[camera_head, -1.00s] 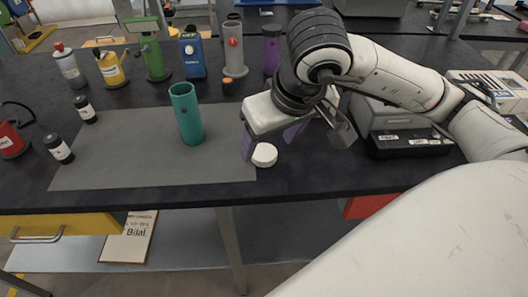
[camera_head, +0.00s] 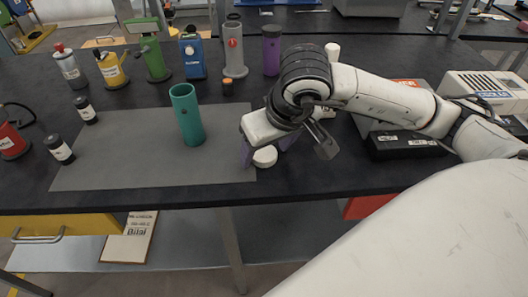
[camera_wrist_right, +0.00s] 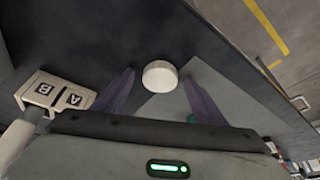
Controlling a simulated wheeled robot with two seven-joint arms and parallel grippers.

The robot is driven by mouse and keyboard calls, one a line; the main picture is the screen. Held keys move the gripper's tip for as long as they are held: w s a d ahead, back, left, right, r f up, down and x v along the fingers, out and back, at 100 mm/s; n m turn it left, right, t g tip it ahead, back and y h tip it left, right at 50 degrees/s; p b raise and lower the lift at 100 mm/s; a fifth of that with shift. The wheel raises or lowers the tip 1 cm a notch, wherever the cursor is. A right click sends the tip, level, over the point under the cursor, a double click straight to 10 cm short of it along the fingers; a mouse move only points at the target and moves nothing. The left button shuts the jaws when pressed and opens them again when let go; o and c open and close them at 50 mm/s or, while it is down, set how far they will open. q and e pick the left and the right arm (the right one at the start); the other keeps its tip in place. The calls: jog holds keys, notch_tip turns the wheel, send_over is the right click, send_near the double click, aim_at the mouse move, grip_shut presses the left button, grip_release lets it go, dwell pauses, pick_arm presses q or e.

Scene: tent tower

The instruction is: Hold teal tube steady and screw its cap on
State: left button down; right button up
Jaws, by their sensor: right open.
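The teal tube (camera_head: 187,115) stands upright on the grey mat (camera_head: 105,160), with its open top facing up. The white cap (camera_head: 265,157) lies at the right edge of the mat, on the dark table. My right gripper (camera_head: 264,155) is low over the cap, with its purple fingers on either side of it and partly hiding it. In the right wrist view the cap (camera_wrist_right: 160,76) lies between and beyond the two spread fingertips, which look open and empty. My left gripper is not in view.
Two small dark bottles (camera_head: 60,149) stand by the mat's left side. Several bottles and tools, including a purple bottle (camera_head: 271,50) and a blue device (camera_head: 192,54), line the back. A black box (camera_head: 405,144) is at the right. The mat around the tube is clear.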

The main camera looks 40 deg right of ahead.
aim_at(266, 156)
jog(key=c, duration=1.1)
jog(key=shift+r, duration=0.15)
notch_tip(266, 156, up, 10)
